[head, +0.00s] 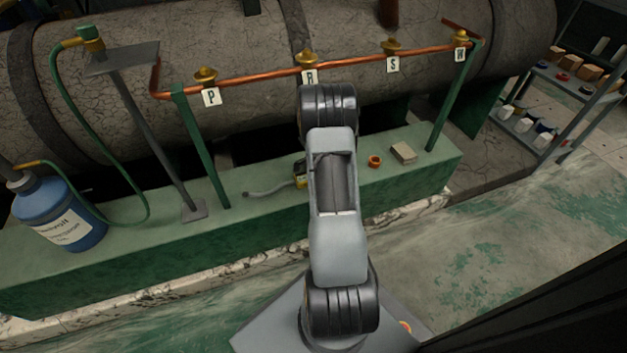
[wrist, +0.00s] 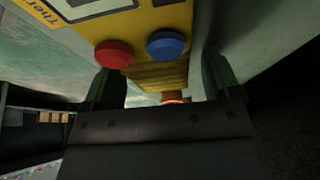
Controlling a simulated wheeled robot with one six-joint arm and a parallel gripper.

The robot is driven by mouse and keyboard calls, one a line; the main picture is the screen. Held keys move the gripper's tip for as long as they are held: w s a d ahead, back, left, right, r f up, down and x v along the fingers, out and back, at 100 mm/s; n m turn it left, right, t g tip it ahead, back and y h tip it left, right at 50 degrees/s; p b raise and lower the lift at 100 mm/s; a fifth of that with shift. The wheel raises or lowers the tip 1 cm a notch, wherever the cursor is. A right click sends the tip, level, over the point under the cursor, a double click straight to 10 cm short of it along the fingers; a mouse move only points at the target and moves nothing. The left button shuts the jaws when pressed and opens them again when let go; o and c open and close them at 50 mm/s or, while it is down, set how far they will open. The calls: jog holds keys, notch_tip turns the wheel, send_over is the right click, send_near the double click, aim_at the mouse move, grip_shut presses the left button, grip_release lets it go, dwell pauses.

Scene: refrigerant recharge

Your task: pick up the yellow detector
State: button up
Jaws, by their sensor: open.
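The yellow detector (head: 300,180) lies on the green ledge in the head view, with its grey probe (head: 265,190) stretching left. My arm hides part of it. In the wrist view the yellow detector (wrist: 160,75) fills the top middle, showing a red button, a blue button and part of a screen. My gripper (wrist: 163,82) is open, with one finger on each side of the detector's narrower ridged part. A gap shows beside the right finger; I cannot tell whether the left one touches. In the head view my gripper is hidden behind my arm.
An orange ring (head: 374,161) and a small beige block (head: 404,152) lie right of my arm on the green ledge (head: 240,215). A copper pipe (head: 350,67) with tagged valves runs above. A blue cylinder (head: 62,215) with a hose stands left. A stocked shelf (head: 560,90) stands right.

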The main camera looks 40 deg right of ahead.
jog(key=c, duration=1)
jog(key=shift+o, duration=0.2)
jog(key=shift+r, duration=0.15)
jog(key=shift+r+p, duration=0.5)
jog(key=shift+r, duration=0.1)
notch_tip(320, 180, up, 3)
jog(key=shift+s+f+p, duration=0.15)
jog(key=shift+p, duration=0.5)
jog(key=s+a+r+p, duration=0.3)
jog(key=s+r, duration=0.3)
jog(key=r, duration=0.1)
jog(key=s+a+r+p, duration=0.3)
jog(key=s+r, duration=0.3)
jog(key=r, duration=0.1)
jog(key=shift+s, duration=0.2)
